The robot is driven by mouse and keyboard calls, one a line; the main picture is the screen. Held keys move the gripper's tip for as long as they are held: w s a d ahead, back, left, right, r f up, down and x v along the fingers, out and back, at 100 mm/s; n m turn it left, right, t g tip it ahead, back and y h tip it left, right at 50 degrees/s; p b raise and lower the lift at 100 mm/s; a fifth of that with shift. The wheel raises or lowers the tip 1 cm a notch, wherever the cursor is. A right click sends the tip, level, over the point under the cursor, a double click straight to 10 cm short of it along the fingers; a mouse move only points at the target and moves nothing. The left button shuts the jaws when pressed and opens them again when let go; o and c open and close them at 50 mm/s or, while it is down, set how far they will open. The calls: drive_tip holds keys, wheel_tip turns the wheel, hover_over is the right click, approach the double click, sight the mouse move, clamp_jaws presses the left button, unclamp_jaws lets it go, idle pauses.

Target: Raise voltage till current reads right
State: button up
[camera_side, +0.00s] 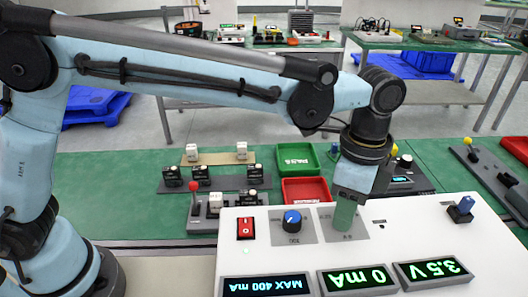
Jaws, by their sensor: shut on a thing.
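The white power supply (414,225) stands at the front right. Its displays appear upside down: the voltage display (433,270) reads 3.5 V, the current display (357,280) reads 0 mA, and a third display (266,287) reads MAX 400 mA. A blue-capped knob (292,219) sits on a grey plate, beside a red rocker switch (245,228). My gripper (345,218) points down at the plate to the right of that knob. Its fingers are shut on a knob there, which they mostly hide.
Behind the supply are a red tray (305,190), a green tray (296,157) and racks with small black and white modules (203,174). More benches stand at the back.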

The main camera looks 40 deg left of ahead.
drive_tip(key=shift+m, duration=2.8)
drive_tip(key=o, duration=1.1)
drive_tip(key=shift+c, duration=0.2)
drive_tip(key=shift+r, duration=0.1)
wheel_tip(320, 180, up, 12)
drive_tip(key=shift+w, duration=0.25)
